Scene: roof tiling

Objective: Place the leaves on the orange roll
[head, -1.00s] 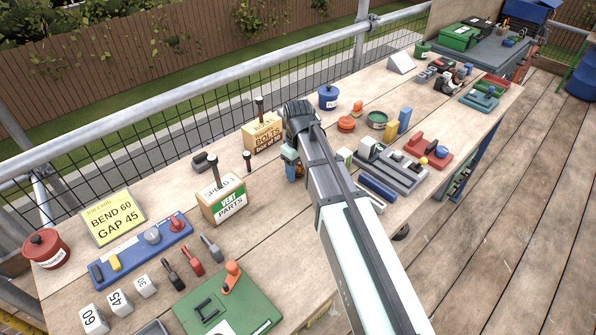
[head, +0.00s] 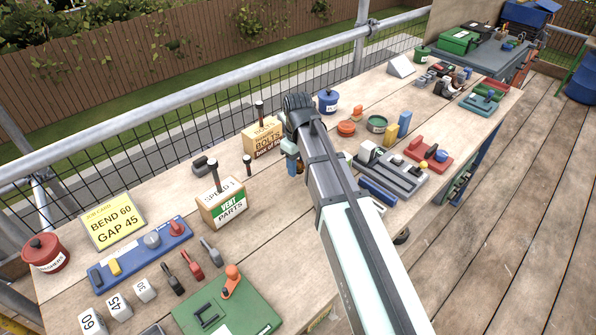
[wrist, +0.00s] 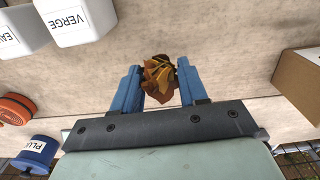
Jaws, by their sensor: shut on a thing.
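My gripper (wrist: 160,88) is shut on a clump of brown and orange leaves (wrist: 160,80), held between its blue fingers in the wrist view. In the head view my gripper (head: 294,160) is above the middle of the bench, with the leaves largely hidden by my arm. A round orange thing, apparently the orange roll (head: 346,128), lies on the bench to the right of my gripper. It also shows at the left edge of the wrist view (wrist: 14,108), apart from the leaves.
A blue pot (head: 327,100) stands behind the orange roll, and a dark green round tin (head: 377,124) beside it. White labelled blocks (wrist: 82,18) are near my gripper. The bolts box (head: 262,138) and vent parts box (head: 223,204) stand to the left. Bare bench lies between.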

